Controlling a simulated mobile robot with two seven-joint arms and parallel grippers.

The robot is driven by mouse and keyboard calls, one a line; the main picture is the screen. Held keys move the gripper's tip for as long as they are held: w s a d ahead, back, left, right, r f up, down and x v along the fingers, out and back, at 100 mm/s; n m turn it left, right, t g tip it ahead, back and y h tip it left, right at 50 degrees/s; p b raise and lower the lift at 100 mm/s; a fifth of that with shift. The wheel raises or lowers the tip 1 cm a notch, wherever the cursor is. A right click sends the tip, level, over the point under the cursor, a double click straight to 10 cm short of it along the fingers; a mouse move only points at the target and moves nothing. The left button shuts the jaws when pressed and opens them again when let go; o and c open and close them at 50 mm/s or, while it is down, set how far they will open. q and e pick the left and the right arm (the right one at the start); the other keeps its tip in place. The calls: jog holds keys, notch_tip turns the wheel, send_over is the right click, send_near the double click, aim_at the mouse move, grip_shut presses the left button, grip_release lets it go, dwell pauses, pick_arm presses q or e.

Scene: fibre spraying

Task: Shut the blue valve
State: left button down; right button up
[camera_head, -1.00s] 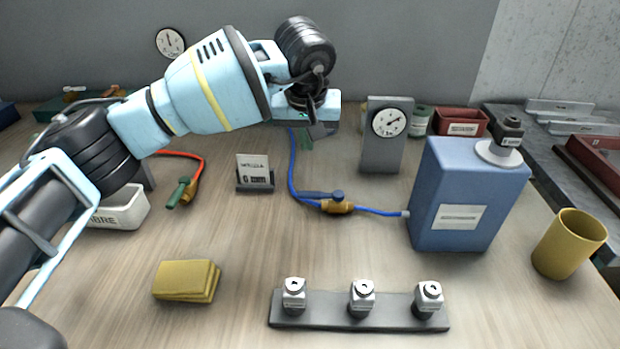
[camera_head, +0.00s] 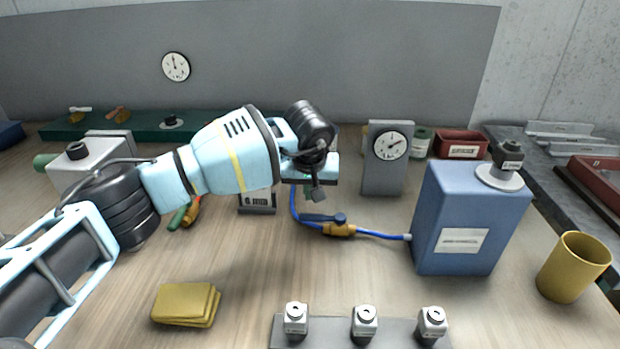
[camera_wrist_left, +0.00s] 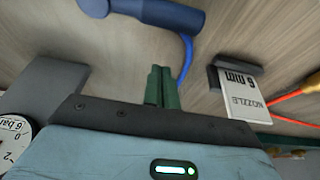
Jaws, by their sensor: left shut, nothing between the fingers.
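The blue valve has a brass body (camera_head: 340,230) on a blue hose (camera_head: 372,234), left of the blue tank (camera_head: 462,226). Its blue lever (camera_head: 318,218) points left, roughly along the hose. My left gripper (camera_head: 316,194) is shut and empty, above and slightly behind the lever, apart from it. In the left wrist view, the green fingertips (camera_wrist_left: 163,76) are together, and the blue lever (camera_wrist_left: 165,13) lies beyond them at the top edge. The brass body is out of that view. My right gripper is not in view.
A nozzle sign (camera_head: 257,199) stands left of the hose and a gauge stand (camera_head: 385,176) right of it. Yellow sponges (camera_head: 186,304) and a nozzle rack (camera_head: 400,332) lie in front. The table before the valve is clear.

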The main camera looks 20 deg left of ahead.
aim_at(322, 218)
pick_arm(q)
jog(key=s, duration=0.1)
jog(key=s+p, duration=0.1)
jog(key=shift+s+d+r, duration=0.15)
jog(key=shift+s+d, duration=0.15)
jog(key=shift+d, duration=0.05)
jog(key=shift+s+d+p, duration=0.2)
jog(key=shift+s+p, duration=0.1)
jog(key=shift+s, duration=0.35)
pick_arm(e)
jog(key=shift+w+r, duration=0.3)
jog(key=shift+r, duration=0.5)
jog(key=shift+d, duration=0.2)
pick_arm(q)
jog(key=shift+a, duration=0.1)
jog(key=shift+s+d+n, duration=0.15)
jog(key=shift+d+n, duration=0.05)
jog(key=shift+n, duration=0.1)
jog(key=shift+a, duration=0.1)
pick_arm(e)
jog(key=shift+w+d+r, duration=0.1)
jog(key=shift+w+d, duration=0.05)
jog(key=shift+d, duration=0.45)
